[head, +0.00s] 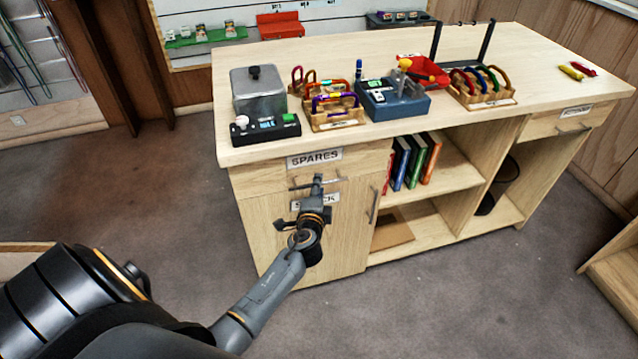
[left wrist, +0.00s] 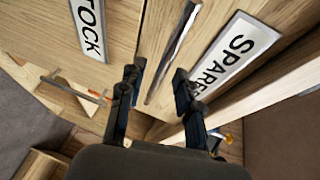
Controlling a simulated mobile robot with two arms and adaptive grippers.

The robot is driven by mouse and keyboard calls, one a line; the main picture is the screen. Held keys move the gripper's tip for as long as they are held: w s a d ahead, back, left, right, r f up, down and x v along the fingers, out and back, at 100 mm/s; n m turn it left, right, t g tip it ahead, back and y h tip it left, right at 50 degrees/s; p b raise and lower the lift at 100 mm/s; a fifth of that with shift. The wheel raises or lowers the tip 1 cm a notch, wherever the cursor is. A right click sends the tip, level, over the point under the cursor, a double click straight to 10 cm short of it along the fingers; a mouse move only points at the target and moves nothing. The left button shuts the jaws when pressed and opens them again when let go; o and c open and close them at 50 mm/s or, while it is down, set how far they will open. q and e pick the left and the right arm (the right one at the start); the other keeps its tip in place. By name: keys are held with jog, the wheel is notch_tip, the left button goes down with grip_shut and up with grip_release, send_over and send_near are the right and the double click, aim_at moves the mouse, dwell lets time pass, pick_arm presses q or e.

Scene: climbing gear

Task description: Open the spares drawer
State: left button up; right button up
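The spares drawer (head: 268,178) is at the top left of the wooden counter unit, under a SPARES label (head: 314,158), and its front looks flush with the unit. Its bar handle (head: 297,187) is partly hidden by my left gripper (head: 318,184). In the left wrist view the drawer handle (left wrist: 172,50) runs between the two fingers of my open left gripper (left wrist: 158,84), toward their tips. The SPARES label (left wrist: 235,54) is to the right there. I cannot tell whether a finger touches the handle. My right gripper is not in view.
Below the drawer is a STOCK cupboard door (head: 344,232) with a vertical handle (head: 374,205). The countertop (head: 445,119) holds trays, a metal box (head: 259,97) and racks of carabiners. Open shelves with books (head: 416,160) are to the right. The floor in front is clear.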

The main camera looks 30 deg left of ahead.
pick_arm(q)
jog(key=shift+x, duration=1)
grip_shut()
